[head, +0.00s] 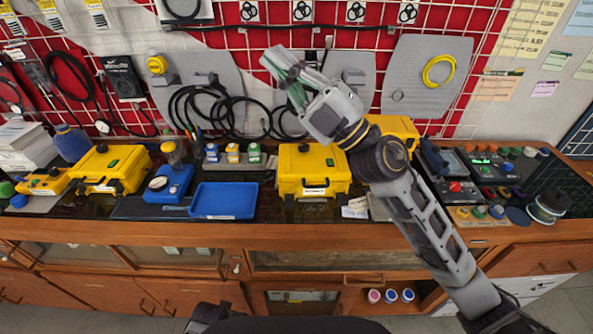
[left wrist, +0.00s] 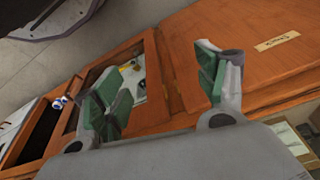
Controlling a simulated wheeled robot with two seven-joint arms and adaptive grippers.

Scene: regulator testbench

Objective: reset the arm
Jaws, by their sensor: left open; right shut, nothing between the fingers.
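My right arm comes in from the lower right in the head view and reaches up over the bench. My right gripper (head: 282,66) is held in the air in front of the wall grid, shut, with nothing seen between its green-padded fingers. My left gripper does not show in the head view. In the left wrist view my left gripper (left wrist: 160,95) is open and empty, its two green-padded fingers wide apart, with wooden cabinet fronts (left wrist: 265,55) behind it.
The bench holds yellow cases (head: 313,184), a blue tray (head: 224,201), a blue device with a gauge (head: 168,184) and a control panel (head: 490,167). Black cables (head: 225,112) hang on the wall grid. Cups (head: 391,296) stand in an open cabinet below.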

